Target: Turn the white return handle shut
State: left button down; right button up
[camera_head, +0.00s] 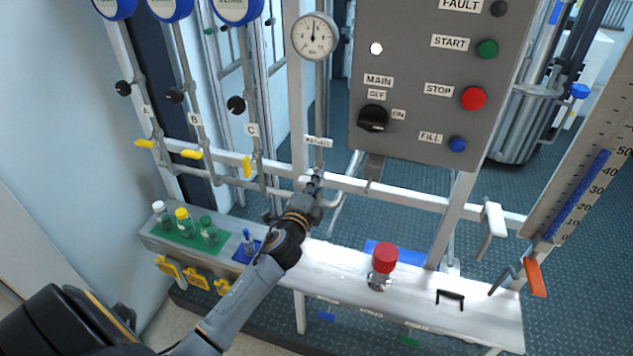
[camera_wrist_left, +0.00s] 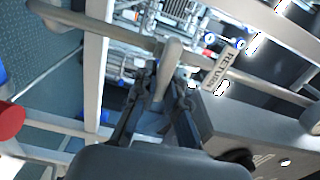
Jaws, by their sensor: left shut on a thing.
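The white return handle (camera_wrist_left: 171,62) shows in the left wrist view as a pale, rounded lever between my left gripper's fingers. A tag reading RETURN (camera_wrist_left: 222,70) is beside it on the pipe. My left gripper (camera_wrist_left: 164,88) is shut on the handle. My right gripper is in neither view.
A grey control panel (camera_head: 420,100) stands right of the gauge (camera_head: 315,37). A white bench (camera_head: 335,265) carries a red knob (camera_head: 384,258) and capped bottles (camera_head: 183,222). Yellow valve handles (camera_head: 191,154) are at left. Another white handle (camera_head: 493,220) and an orange one (camera_head: 535,278) are at right.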

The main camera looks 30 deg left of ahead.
pick_arm(q)
jog(key=shift+f+m, duration=0.1)
jog(key=shift+m, duration=0.3)
jog(key=c, duration=1.4)
grip_release()
jog(key=v, duration=1.2)
jog(key=shift+d, duration=0.1)
